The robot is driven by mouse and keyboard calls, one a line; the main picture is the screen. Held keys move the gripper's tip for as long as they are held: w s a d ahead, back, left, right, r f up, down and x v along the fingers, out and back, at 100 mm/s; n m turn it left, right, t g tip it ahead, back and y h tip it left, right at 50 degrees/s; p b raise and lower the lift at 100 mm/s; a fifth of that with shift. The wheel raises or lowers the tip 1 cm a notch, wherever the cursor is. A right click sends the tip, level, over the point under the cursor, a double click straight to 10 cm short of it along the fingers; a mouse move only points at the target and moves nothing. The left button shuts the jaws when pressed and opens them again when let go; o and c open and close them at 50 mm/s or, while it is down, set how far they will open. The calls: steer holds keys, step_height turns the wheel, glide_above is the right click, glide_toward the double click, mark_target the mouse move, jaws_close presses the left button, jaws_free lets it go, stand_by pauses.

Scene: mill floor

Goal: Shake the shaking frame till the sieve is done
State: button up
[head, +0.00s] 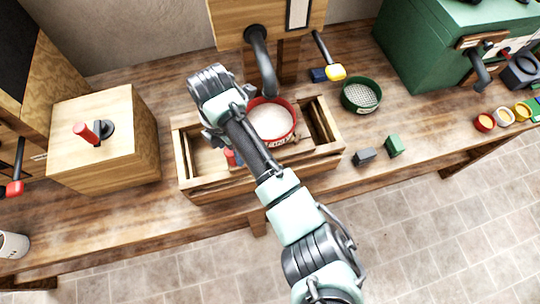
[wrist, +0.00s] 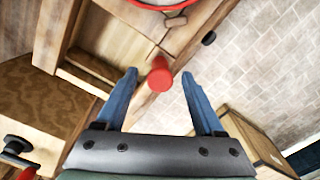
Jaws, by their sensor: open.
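The shaking frame (head: 255,180) is a wooden box frame on the bench. A red-rimmed sieve (head: 292,135) sits in it, with pale, flour-like material inside. The sieve's red rim also shows at the top of the wrist view (wrist: 165,6). A red handle (wrist: 159,76) sticks up from the frame's near side; in the head view it is mostly hidden by my arm. My gripper (wrist: 160,88) is open, its two blue fingers on either side of the handle with gaps showing. I cannot tell how deep the handle sits between them.
A dark spout (head: 261,60) hangs behind the sieve. A wooden box (head: 110,150) with a red-handled crank stands left. A green sieve (head: 361,96), a grey block (head: 364,156) and a green block (head: 395,145) lie right. A green machine (head: 430,45) and several small cups are farther right.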

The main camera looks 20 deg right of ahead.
steer(key=shift+c, duration=0.2)
jaws_close()
steer(key=a, duration=1.4)
steer(key=shift+a, duration=0.25)
steer(key=d+p, duration=0.3)
steer(key=d, duration=0.6)
steer(key=shift+d, duration=0.3)
